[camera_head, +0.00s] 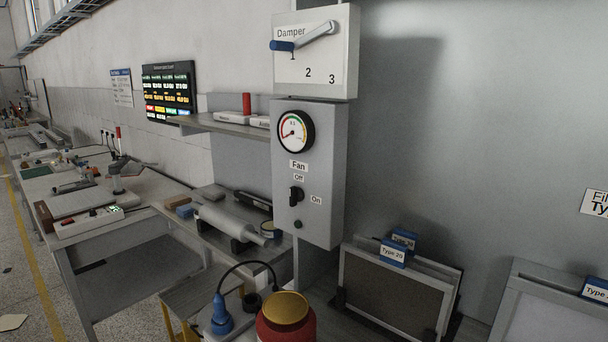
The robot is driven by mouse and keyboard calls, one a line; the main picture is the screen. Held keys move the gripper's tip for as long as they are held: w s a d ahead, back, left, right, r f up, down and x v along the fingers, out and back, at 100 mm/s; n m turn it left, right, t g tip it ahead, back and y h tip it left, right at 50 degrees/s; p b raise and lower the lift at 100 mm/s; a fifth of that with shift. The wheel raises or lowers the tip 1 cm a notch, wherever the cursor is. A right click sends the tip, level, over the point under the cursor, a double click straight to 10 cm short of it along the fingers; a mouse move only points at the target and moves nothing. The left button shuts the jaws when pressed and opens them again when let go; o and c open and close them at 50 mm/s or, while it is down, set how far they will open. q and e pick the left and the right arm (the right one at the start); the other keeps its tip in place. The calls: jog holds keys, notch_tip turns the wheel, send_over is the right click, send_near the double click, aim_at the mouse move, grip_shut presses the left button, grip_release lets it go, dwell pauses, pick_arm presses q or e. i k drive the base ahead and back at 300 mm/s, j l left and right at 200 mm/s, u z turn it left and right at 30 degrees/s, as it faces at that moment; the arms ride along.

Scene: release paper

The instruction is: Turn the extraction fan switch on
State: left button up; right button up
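The fan control box (312,220) is a grey panel fixed to the wall in the middle of the head view. It carries a round gauge (296,132) with its needle in the lower left, and a "Fan" label (298,165). The black fan switch (296,194) sits below, with an "Off" label (299,177) above it and an "On" label (316,199) to its right. The switch handle appears upright, towards "Off". A small dark knob (297,224) is below it. Neither of my grippers is in view.
Above the box is a damper panel (335,75) with a blue-handled lever (283,46) near 1. Below stand a red jar (286,322) with a gold lid and a blue plug-like item (220,314). Framed filters (390,295) lean at the right. Space before the switch looks clear.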

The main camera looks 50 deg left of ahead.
aim_at(295, 194)
jog(key=u, duration=1.5)
